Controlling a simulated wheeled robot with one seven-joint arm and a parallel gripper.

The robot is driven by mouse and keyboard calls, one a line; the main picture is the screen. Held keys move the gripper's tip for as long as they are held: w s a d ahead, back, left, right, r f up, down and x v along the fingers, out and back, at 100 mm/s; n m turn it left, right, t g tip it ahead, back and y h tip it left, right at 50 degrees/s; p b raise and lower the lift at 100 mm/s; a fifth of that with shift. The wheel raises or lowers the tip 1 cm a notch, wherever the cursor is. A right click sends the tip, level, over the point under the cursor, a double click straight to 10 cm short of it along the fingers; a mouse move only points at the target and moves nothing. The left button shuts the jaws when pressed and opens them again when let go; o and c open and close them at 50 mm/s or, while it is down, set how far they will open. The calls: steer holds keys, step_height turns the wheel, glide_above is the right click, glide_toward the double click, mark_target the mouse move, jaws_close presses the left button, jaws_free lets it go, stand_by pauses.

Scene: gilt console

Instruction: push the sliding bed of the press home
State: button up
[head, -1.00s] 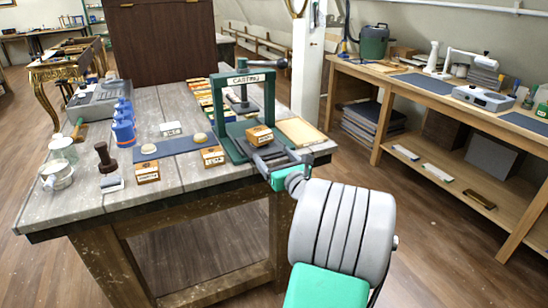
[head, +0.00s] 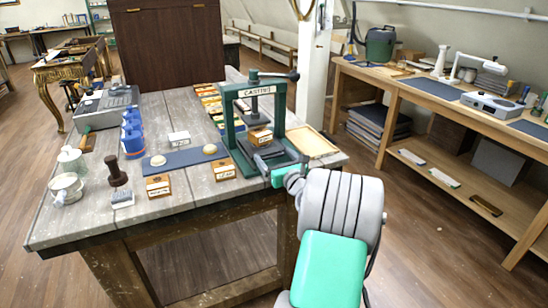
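The green press (head: 232,124), labelled "CASTING", stands near the right front corner of the wooden workbench. Its dark grey sliding bed (head: 268,154) lies low in the frame, mostly within the base, with its near end toward my arm. A small labelled wooden block (head: 260,136) sits on the bed, under the press's plate. My gripper (head: 279,176) is at the near end of the bed, by the front edge of the bench. My wrist partly hides it. I cannot tell whether its fingers are open or whether it touches the bed.
Two labelled blocks (head: 158,186) (head: 224,169) stand left of the press, near a blue mat (head: 187,158) with two round pieces. A shallow wooden tray (head: 312,142) lies right of the press. Blue containers (head: 132,132) and a dark stamp (head: 114,171) are farther left.

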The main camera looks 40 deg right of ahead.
steer(key=shift+s, duration=0.1)
steer(key=v, duration=0.7)
steer(key=shift+s, duration=0.3)
steer(key=shift+a, duration=0.15)
